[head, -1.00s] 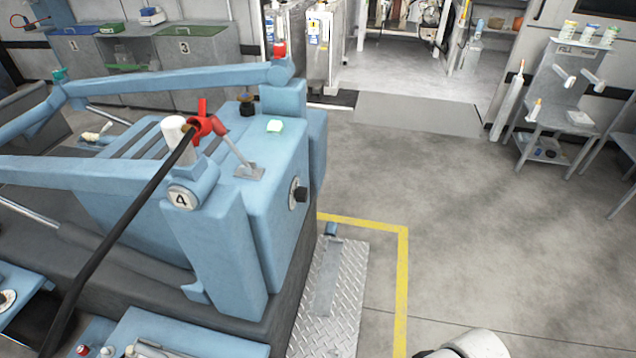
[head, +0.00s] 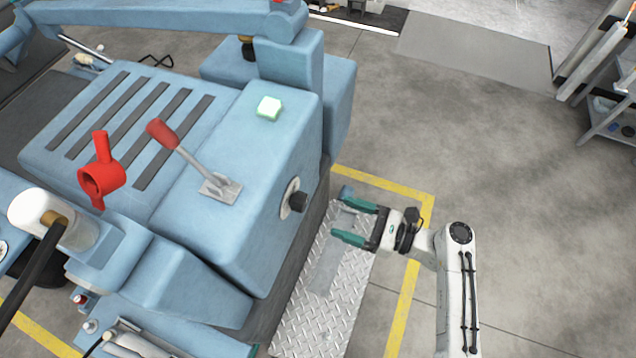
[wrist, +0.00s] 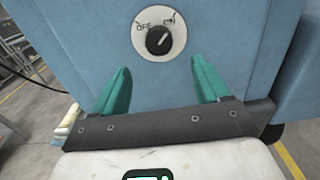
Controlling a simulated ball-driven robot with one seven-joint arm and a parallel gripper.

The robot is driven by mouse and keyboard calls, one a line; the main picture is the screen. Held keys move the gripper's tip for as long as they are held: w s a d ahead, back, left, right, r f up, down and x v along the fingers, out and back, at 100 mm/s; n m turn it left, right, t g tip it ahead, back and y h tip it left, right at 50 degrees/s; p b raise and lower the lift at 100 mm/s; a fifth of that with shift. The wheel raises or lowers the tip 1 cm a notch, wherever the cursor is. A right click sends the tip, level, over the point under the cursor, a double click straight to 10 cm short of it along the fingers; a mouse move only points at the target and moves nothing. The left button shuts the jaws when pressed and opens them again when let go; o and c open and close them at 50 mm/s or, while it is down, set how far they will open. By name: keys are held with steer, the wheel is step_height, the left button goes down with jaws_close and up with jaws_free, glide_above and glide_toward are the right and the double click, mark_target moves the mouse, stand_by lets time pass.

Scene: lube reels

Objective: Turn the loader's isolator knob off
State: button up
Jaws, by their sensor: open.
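The isolator knob (head: 298,202) is a black rotary knob on a pale round plate on the end face of the blue loader (head: 250,130). In the wrist view the knob (wrist: 158,40) sits on its plate, marked OFF at upper left and ON at upper right. Its pointer is tilted toward the upper right, on the ON side. My gripper (head: 350,214) has green fingers and is open and empty, to the right of the knob and apart from it. In the wrist view the gripper fingers (wrist: 160,92) stand wide apart below the knob.
A red valve handle (head: 102,175) is at left. A diamond-plate step (head: 310,325) lies beside the loader, with yellow floor lines.

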mark_target(306, 204)
steer(key=p+x, duration=0.1)
steer(key=x, duration=0.9)
steer(key=shift+a, duration=0.3)
steer(key=c, duration=1)
